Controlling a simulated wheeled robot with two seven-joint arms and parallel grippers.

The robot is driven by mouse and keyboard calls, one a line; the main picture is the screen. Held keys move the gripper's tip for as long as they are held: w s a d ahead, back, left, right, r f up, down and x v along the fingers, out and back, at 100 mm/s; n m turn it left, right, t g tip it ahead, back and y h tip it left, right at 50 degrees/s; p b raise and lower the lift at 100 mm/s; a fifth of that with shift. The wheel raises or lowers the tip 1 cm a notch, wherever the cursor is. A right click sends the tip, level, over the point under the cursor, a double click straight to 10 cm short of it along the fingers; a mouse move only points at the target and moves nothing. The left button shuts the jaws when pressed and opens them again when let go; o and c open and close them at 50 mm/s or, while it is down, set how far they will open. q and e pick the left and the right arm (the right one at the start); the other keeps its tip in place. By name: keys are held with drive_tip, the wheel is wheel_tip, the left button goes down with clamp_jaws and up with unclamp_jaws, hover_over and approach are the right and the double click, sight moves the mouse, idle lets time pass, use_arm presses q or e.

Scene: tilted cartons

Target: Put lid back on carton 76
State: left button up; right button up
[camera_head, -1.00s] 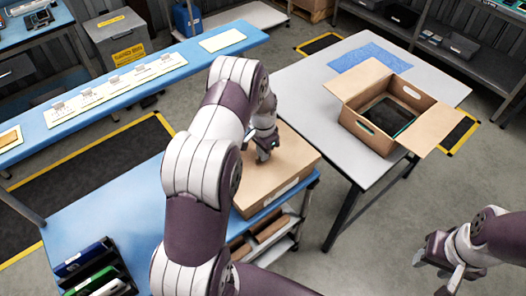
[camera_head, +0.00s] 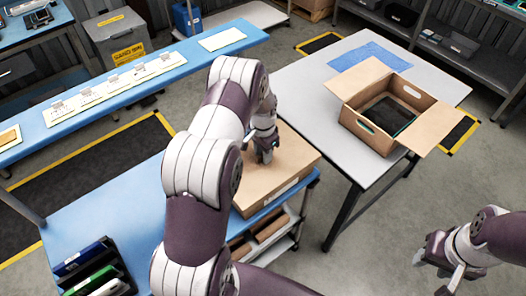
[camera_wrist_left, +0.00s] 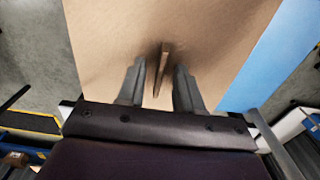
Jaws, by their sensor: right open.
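A closed-looking brown cardboard box or lid (camera_head: 290,163) lies on the blue bench; a pale label shows on its side, but I cannot read a number. My left gripper (camera_head: 265,157) points down at its top. In the left wrist view, a thin upright cardboard tab (camera_wrist_left: 162,65) rises between the two fingers of this gripper (camera_wrist_left: 160,88), with gaps on both sides. An open carton (camera_head: 368,138) with flaps spread stands on the grey table, a dark item (camera_head: 388,115) inside. My right gripper (camera_head: 434,270) is open and empty at the lower right. No number 76 is readable.
A blue cloth (camera_head: 370,57) lies on the grey table (camera_head: 310,100), whose near left part is clear. Blue and green binders (camera_head: 90,268) stand on the blue bench (camera_head: 120,225). A long blue shelf (camera_head: 110,95) with cards runs behind.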

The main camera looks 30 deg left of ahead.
use_arm(q)
drive_tip(key=shift+r, duration=0.3)
wheel_tip(320, 180, up, 19)
drive_tip(key=p, duration=0.3)
idle(0.5)
